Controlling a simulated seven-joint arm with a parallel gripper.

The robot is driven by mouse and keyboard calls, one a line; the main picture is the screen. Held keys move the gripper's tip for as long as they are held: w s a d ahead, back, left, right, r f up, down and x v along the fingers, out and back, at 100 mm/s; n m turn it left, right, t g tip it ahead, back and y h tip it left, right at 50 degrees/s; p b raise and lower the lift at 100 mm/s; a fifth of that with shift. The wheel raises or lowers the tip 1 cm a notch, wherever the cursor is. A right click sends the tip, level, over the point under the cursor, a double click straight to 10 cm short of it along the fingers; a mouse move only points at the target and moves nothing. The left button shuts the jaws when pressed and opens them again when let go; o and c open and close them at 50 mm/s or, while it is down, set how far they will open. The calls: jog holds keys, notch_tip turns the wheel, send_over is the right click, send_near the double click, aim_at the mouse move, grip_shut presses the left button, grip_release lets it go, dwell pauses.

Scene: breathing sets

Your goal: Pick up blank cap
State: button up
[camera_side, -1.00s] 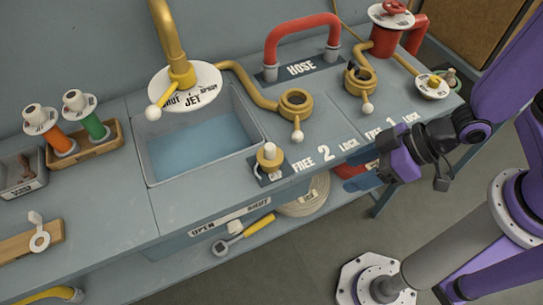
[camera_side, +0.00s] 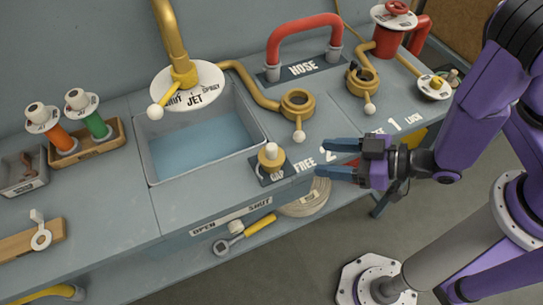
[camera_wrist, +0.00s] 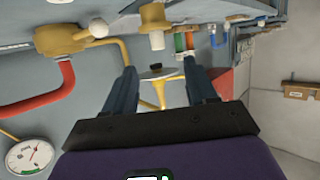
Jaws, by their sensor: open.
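The blank cap (camera_side: 271,156), a pale and brass plug with a rounded knob, stands upright on the dark plate marked CAP (camera_side: 272,174) near the bench's front edge. In the wrist view a brass and white piece, likely the cap (camera_wrist: 153,18), is at the top, beyond my fingertips. My gripper (camera_side: 326,158) is open and empty, to the right of the cap and apart from it, its fingers pointing left toward it. In the wrist view my gripper's two fingers (camera_wrist: 159,68) are spread with nothing between them.
A brass ring valve (camera_side: 296,103) with a white-knobbed handle stands behind the cap; a second one (camera_side: 361,81) is farther right. The sink (camera_side: 205,140) with the jet spout lies left. A red hose handle (camera_side: 303,40) arches at the back. The bench just right of the cap is clear.

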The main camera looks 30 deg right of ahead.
send_near(264, 155)
jog(key=w+a, duration=0.2)
jog(key=a, duration=0.1)
jog(key=shift+w+a+f, duration=0.1)
jog(key=shift+w+a, duration=0.1)
jog(key=shift+w, duration=0.15)
jog(key=shift+x, duration=2.7)
jog(key=shift+w+d, duration=0.15)
jog(key=shift+d, duration=0.05)
grip_shut()
jog(key=shift+r, duration=0.25)
